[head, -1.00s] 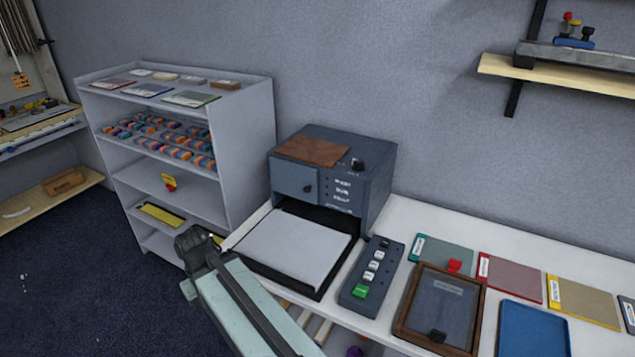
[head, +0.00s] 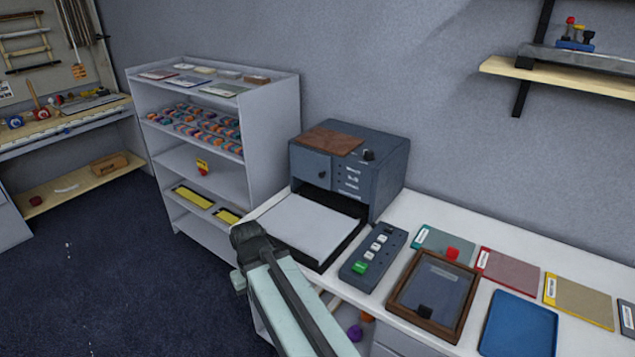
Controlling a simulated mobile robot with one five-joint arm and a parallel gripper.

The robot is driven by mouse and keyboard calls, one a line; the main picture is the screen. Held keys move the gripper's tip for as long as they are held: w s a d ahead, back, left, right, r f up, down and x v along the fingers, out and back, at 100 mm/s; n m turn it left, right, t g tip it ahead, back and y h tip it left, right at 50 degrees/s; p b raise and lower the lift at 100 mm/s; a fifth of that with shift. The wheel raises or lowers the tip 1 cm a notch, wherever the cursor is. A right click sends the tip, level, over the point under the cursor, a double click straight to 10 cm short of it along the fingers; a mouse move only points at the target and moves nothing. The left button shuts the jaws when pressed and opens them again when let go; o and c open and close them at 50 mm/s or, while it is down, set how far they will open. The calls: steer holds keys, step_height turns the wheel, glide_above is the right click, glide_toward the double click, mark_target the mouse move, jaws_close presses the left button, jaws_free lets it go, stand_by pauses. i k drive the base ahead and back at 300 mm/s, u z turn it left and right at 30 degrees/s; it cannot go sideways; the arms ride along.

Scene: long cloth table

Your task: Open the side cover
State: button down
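The dark blue-grey machine (head: 380,165) stands on the white table against the wall. It has a wooden panel on top and a row of front markings. A small square cover with a round dark knob (head: 311,166) is on its front left and looks closed. White paper lies in the black tray (head: 322,265) in front. My gripper (head: 245,240) is at the end of my arm, in front of and left of the tray, apart from the cover. Its fingers are hidden or too unclear to show whether they are open, and nothing is seen held.
A button box (head: 373,253) and a wooden framed case (head: 398,299) sit right of the tray, with coloured folders and a blue tray (head: 519,325) beyond. A grey shelf unit (head: 140,115) stands left of the machine. The dark floor at the left is clear.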

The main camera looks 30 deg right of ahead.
mark_target(310, 165)
steer(key=k, duration=0.25)
steer(key=z, duration=0.65)
steer(key=i, duration=0.4)
steer(key=k, duration=0.45)
steer(key=u, duration=0.75)
steer(key=i, duration=0.9)
steer(key=u, duration=1.2)
